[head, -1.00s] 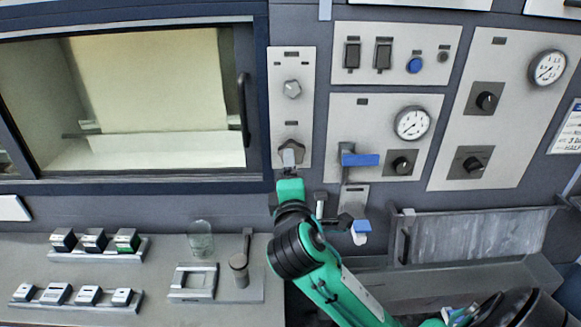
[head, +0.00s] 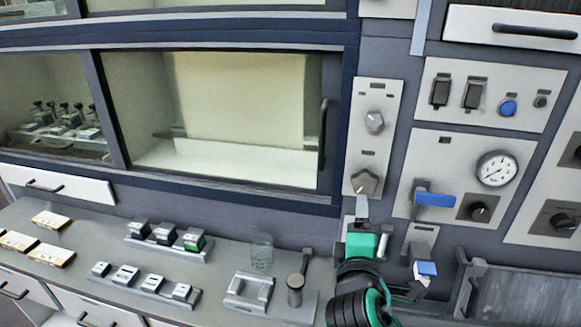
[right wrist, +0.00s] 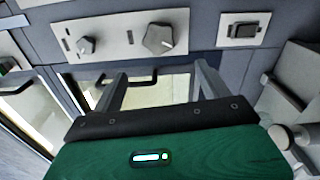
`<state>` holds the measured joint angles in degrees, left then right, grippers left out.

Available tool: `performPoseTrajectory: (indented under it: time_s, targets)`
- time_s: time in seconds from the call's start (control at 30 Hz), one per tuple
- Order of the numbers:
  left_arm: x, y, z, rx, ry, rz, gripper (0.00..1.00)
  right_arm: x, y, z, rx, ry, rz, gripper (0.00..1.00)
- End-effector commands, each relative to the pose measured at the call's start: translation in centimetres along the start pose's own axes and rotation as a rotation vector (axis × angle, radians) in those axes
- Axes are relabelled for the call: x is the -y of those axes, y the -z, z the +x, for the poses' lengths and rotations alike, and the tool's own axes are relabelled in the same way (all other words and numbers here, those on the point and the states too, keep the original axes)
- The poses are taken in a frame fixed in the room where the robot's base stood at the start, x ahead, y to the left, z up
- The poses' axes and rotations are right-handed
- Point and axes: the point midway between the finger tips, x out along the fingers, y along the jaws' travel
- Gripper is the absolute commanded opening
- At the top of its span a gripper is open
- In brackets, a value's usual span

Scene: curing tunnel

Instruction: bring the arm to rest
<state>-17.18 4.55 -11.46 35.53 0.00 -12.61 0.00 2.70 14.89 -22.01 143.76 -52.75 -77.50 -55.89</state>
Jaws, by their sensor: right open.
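My right gripper (head: 362,208) is in front of the wall just below the two-knob panel (head: 386,118). Its green body hides part of what is behind it. In the right wrist view its two grey fingers (right wrist: 160,76) are spread apart with nothing between them. The lower star-shaped knob (head: 364,182) is just above the fingertips in the head view; the same knob (right wrist: 158,39) shows beyond the fingers in the right wrist view, apart from them. My left gripper is in neither view.
A blue-handled lever (head: 434,200) and a smaller blue-tipped lever (head: 426,268) stick out to the right of the gripper. On the bench below left are a glass (head: 261,252), a post with a handle (head: 296,281) and racks of small blocks (head: 165,241). The window's handle (head: 324,134) is left of the knobs.

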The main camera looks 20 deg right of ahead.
Motion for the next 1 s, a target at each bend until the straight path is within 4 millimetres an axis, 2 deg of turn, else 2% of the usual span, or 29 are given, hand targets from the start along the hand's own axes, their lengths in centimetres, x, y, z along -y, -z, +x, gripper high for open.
performPoseTrajectory:
  time_s: [0.07, 0.17, 0.27, 0.37, 0.4, 0.5, 0.6, 0.8, 0.97, 1.0]
  targets:
    - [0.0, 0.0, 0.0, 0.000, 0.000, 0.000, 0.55, 0.1, 0.0, 0.0, -0.001, 0.003, 0.002, 0.78]
    - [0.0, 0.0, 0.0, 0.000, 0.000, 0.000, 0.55, 1.5, 0.1, -0.1, -0.014, 0.048, 0.032, 0.78]
    - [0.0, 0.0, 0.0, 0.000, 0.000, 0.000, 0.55, 5.1, 0.3, -0.6, -0.039, 0.171, 0.120, 0.78]
    - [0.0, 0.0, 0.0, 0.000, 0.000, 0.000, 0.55, 10.7, 0.4, -2.1, -0.053, 0.370, 0.262, 0.78]
    - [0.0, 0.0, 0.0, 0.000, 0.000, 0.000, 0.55, 13.1, 0.4, -3.1, -0.049, 0.462, 0.328, 0.78]
    - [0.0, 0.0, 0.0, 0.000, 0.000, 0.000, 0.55, 18.6, 0.1, -6.0, -0.009, 0.683, 0.487, 0.78]
    - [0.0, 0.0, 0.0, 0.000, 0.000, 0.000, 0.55, 22.9, -0.3, -9.3, 0.059, 0.875, 0.624, 0.78]
    - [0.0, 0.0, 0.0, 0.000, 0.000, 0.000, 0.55, 28.4, -1.5, -15.5, 0.230, 1.164, 0.824, 0.78]
    - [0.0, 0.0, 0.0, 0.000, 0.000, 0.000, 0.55, 31.2, -2.5, -20.2, 0.388, 1.347, 0.946, 0.78]
    - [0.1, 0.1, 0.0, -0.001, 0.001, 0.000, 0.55, 32.5, -1.9, -19.5, 0.382, 1.340, 0.940, 0.78]
